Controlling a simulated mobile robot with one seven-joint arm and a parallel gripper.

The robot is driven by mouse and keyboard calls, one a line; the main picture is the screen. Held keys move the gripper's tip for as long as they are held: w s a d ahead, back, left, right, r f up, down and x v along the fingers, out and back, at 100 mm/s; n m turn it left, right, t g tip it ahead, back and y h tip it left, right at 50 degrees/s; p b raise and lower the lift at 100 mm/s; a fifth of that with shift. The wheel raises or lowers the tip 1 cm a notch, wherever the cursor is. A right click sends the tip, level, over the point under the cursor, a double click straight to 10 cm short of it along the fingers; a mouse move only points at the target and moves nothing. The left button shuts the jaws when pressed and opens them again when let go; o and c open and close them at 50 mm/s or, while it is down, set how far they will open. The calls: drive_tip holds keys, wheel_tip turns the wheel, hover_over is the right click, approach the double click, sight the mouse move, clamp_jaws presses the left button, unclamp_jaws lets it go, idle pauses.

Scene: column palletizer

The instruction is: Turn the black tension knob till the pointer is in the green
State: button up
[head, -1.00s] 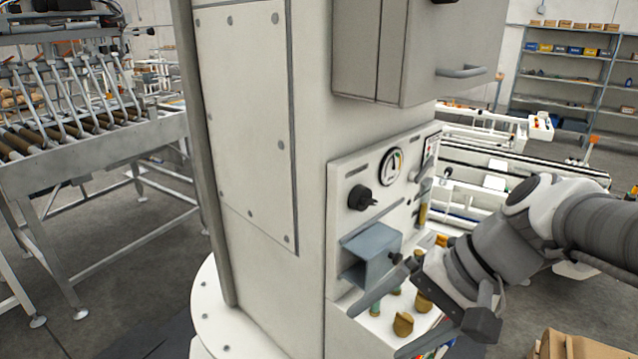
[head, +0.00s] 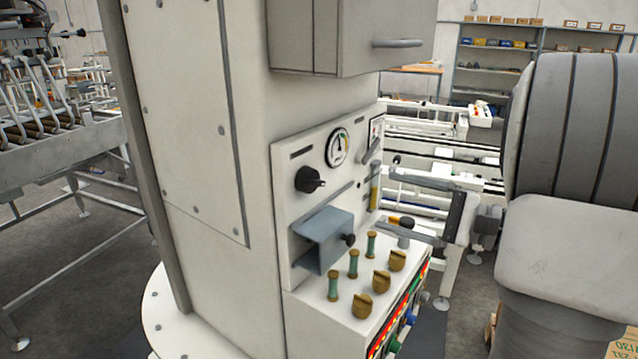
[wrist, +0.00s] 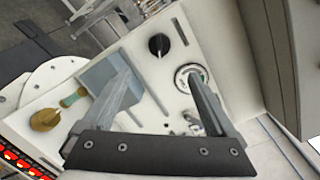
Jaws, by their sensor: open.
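The black knob (head: 309,179) sits on the upright cream panel, with its grip pointing right. It also shows in the wrist view (wrist: 159,45), above and between my fingertips. The round gauge (head: 337,147) is just above and right of the knob. Its dark pointer looks near upright, but its place against the coloured marks is too small to tell. In the wrist view my right finger partly covers the gauge (wrist: 184,74). My gripper (head: 382,200) is open and empty, right of the panel and apart from the knob. It also shows in the wrist view (wrist: 155,72).
A blue-grey box-shaped bracket (head: 320,235) with a small black knob (head: 348,240) juts out below the black knob. Green posts and brass knobs (head: 381,281) stand on the ledge below. A grey cabinet (head: 385,42) overhangs the panel.

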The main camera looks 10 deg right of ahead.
sight(320, 185)
drive_tip(key=p+x, duration=0.1)
drive_tip(key=x, duration=1.3)
drive_tip(key=shift+w+a, duration=0.25)
drive_tip(key=shift+a, duration=0.05)
drive_tip(key=c, duration=1.4)
drive_tip(key=shift+m, duration=0.3)
drive_tip(key=shift+f+m+t+p, duration=0.1)
drive_tip(key=shift+m+t+p, duration=0.3)
drive_tip(key=shift+m, duration=2.2)
drive_tip(key=o, duration=1.4)
